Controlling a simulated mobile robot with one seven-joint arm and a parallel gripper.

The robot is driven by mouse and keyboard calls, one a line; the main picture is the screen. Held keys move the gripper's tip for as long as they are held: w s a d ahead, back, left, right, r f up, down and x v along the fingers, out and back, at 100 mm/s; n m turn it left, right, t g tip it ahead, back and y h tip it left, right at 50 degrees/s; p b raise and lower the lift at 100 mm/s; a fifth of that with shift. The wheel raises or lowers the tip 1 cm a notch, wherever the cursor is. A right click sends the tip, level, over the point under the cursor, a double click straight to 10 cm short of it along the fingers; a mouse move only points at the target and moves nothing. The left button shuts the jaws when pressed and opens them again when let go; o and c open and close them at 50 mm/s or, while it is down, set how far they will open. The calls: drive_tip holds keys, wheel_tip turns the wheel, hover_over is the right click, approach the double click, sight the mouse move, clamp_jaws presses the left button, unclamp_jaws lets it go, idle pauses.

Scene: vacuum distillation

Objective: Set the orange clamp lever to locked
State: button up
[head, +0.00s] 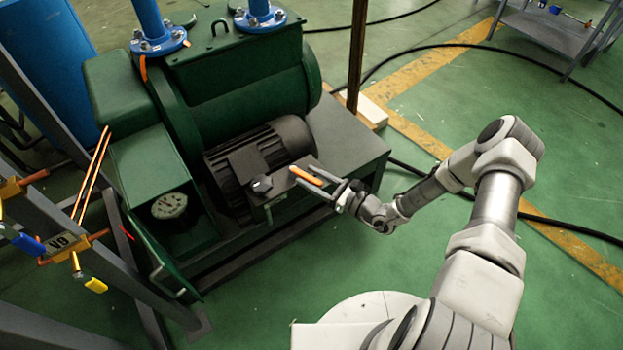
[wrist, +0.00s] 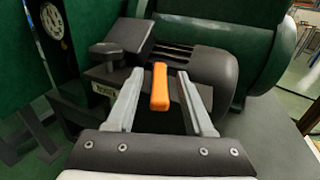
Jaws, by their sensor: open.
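An orange lever (head: 305,176) is at the near right end of the dark motor on the green pump. In the wrist view the orange lever (wrist: 159,87) lies between my two grey fingers, pointing roughly along them, with a gap on each side. My gripper (head: 312,178) is open around it, coming from the right. The fingertips in the wrist view (wrist: 160,74) are spread apart and hold nothing. The lever's mount is hidden, and I cannot tell its locked side. A second small orange piece (head: 143,68) hangs below the left blue flange.
The dark motor (head: 262,148) and its box are close beyond my fingers. A gauge (head: 169,205) is on the green housing to the left. Pipework with coloured valve handles (head: 96,285) is at the far left. The floor to the right is mostly free, with black cables (head: 440,45).

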clamp_jaws()
idle(1.4)
